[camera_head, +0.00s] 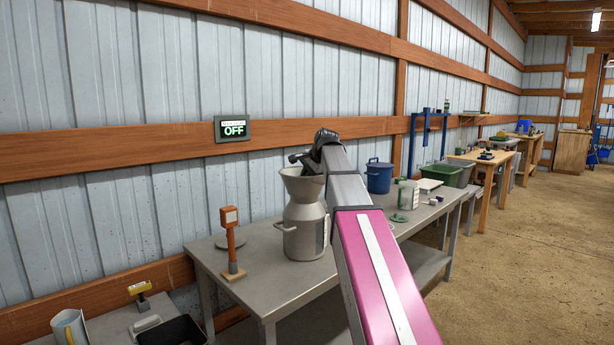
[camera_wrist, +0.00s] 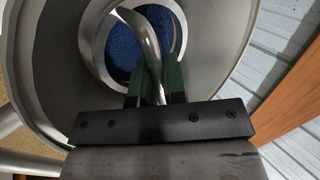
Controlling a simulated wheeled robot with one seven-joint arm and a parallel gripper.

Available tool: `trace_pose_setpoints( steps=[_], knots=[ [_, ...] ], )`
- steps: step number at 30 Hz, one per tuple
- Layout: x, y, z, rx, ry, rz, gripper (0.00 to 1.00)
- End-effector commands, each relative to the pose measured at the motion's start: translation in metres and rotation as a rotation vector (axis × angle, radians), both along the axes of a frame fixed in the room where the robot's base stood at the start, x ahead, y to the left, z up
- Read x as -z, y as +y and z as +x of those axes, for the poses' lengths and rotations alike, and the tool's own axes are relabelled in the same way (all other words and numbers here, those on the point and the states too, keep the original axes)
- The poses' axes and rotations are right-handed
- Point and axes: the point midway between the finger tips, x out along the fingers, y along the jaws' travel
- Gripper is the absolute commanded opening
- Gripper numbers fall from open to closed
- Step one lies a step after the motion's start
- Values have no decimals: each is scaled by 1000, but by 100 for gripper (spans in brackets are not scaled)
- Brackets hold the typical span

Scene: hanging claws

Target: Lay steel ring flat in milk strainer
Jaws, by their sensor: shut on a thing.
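The milk strainer (camera_head: 300,184) is a grey metal funnel on top of a milk can (camera_head: 303,232) on the bench. In the wrist view I look down into the strainer (camera_wrist: 215,75), with a blue round surface (camera_wrist: 124,38) at its bottom. My gripper (camera_wrist: 153,82) has green fingers shut on the steel ring (camera_wrist: 151,42). The curved bright band of the ring runs up from between the fingers, over the blue bottom, and looks tilted or on edge. I cannot tell whether it touches the strainer. In the head view my arm hides the fingertips and the ring.
The bench (camera_head: 262,284) carries an orange stand (camera_head: 232,242) left of the can. A blue pot (camera_head: 379,177), a clear jar (camera_head: 408,193) and a green bin (camera_head: 440,174) stand to the right. The wall display (camera_head: 232,128) reads OFF.

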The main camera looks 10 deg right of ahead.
Motion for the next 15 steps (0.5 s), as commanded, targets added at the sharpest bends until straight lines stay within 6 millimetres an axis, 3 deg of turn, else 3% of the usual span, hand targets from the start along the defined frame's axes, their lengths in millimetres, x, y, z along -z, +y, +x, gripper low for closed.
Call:
trace_pose_setpoints(
  steps=[10, 11, 12, 13, 15],
  knots=[
    [7, 0, 0, 0, 0, 0, 0],
    [7, 0, 0, 0, 0, 0, 22],
    [7, 0, 0, 0, 0, 0, 35],
    [7, 0, 0, 0, 0, 0, 42],
    [7, 0, 0, 0, 0, 0, 42]
  ],
)
